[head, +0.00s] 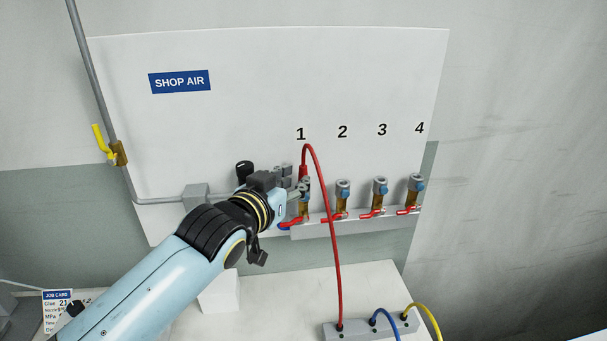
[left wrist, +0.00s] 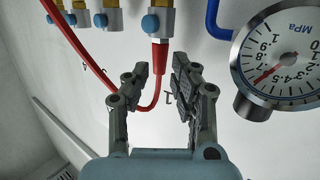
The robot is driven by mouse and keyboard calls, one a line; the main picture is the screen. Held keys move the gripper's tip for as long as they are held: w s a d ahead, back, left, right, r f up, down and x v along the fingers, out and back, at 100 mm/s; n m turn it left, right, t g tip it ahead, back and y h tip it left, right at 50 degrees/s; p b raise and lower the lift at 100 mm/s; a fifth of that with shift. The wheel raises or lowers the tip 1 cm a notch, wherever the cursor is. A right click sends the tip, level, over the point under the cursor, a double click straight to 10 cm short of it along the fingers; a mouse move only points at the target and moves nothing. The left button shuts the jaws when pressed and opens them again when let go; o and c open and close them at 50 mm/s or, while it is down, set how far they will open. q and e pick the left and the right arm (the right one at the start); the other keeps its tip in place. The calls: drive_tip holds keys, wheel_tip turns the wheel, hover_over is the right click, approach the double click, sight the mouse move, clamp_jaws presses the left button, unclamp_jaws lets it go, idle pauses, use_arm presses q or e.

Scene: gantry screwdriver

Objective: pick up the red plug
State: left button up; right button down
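The red plug (head: 303,172) is at outlet 1 on the wall panel, with its red hose (head: 331,230) arching over and down to a grey block. In the left wrist view the plug (left wrist: 160,54) sits against a brass fitting with a blue knob. My left gripper (head: 297,186) is at outlet 1 and hides part of it. In the left wrist view its two fingers (left wrist: 168,72) are apart, with the plug between or just beyond their tips. I cannot tell whether either finger touches it. My right gripper is not in view.
Outlets 2 (head: 342,196), 3 (head: 379,194) and 4 (head: 415,191), with red levers, stand to the right. A pressure gauge (left wrist: 280,52) is close by in the left wrist view. The grey block (head: 372,328) also holds blue and yellow hoses.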

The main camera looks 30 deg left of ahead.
sight(301, 175)
use_arm(q)
drive_tip(key=w, duration=0.3)
drive_tip(key=shift+w+f+p, duration=0.3)
drive_tip(key=shift+w+p, duration=0.05)
drive_tip(key=shift+w, duration=0.05)
drive_tip(key=shift+s, duration=0.1)
drive_tip(key=shift+c, duration=0.2)
clamp_jaws()
drive_tip(key=shift+a, duration=0.1)
